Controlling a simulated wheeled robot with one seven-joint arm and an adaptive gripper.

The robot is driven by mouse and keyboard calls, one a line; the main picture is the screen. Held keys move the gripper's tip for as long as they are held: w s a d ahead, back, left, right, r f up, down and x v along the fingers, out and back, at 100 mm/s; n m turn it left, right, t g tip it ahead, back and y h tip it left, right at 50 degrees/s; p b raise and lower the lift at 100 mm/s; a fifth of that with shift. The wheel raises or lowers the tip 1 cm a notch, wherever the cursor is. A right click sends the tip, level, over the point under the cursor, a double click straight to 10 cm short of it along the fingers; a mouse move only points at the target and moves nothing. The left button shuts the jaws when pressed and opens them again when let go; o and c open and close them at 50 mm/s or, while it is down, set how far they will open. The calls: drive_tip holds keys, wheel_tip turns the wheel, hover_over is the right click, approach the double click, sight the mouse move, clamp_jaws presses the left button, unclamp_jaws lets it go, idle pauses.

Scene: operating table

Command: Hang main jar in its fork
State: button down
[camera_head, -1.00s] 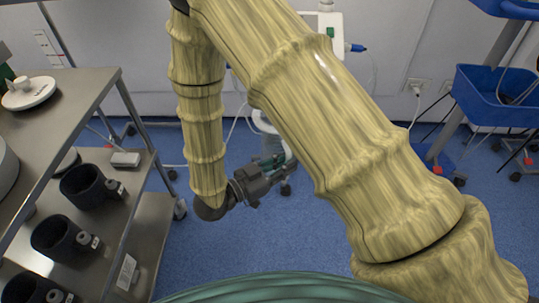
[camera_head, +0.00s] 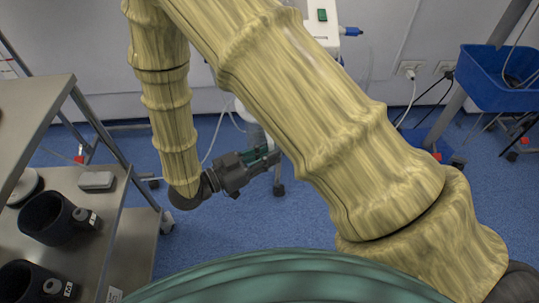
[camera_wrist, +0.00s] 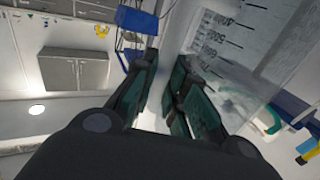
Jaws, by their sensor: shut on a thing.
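The main jar (camera_wrist: 235,45) is clear, with dark graduation marks and numbers, and shows at the upper right in the wrist view. Its marks are tilted in that picture. My gripper (camera_wrist: 168,95) has dark green-padded fingers closed to a narrow gap, with a pale part between them. It is shut on the jar, though which part it grips is hard to tell. In the head view my gripper (camera_head: 272,158) is left of my large arm link, above the blue floor. The jar cannot be clearly made out there. The fork is not identifiable; my arm may hide it.
A white unit with a green switch (camera_head: 322,15) stands by the back wall, partly behind my arm. A steel shelf cart (camera_head: 135,240) with black cuffs (camera_head: 48,218) is at left. A blue basket (camera_head: 490,85) is at right.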

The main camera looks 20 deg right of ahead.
sight(261, 142)
drive_tip(key=shift+w+d+f+b, duration=0.1)
drive_tip(key=shift+w+d+b, duration=0.25)
drive_tip(key=shift+w, duration=0.55)
drive_tip(key=shift+w+d+f+b, duration=0.15)
drive_tip(key=shift+w+b, duration=0.35)
drive_tip(key=shift+w, duration=0.4)
drive_tip(key=shift+w+d+f+b, duration=0.15)
drive_tip(key=shift+w+b, duration=0.25)
drive_tip(key=shift+w, duration=0.5)
drive_tip(key=w+d+f+b, duration=0.1)
drive_tip(key=w+d+b, duration=0.2)
drive_tip(key=w, duration=0.7)
drive_tip(key=shift+f+b, duration=0.3)
drive_tip(key=shift+b, duration=0.3)
drive_tip(key=shift+f, duration=0.1)
drive_tip(key=c, duration=1.4)
unclamp_jaws()
drive_tip(key=shift+o, duration=0.2)
drive_tip(key=shift+a, duration=0.1)
drive_tip(key=s+a, duration=0.2)
drive_tip(key=a, duration=0.9)
drive_tip(key=shift+s+a, duration=0.15)
drive_tip(key=shift+a, duration=0.2)
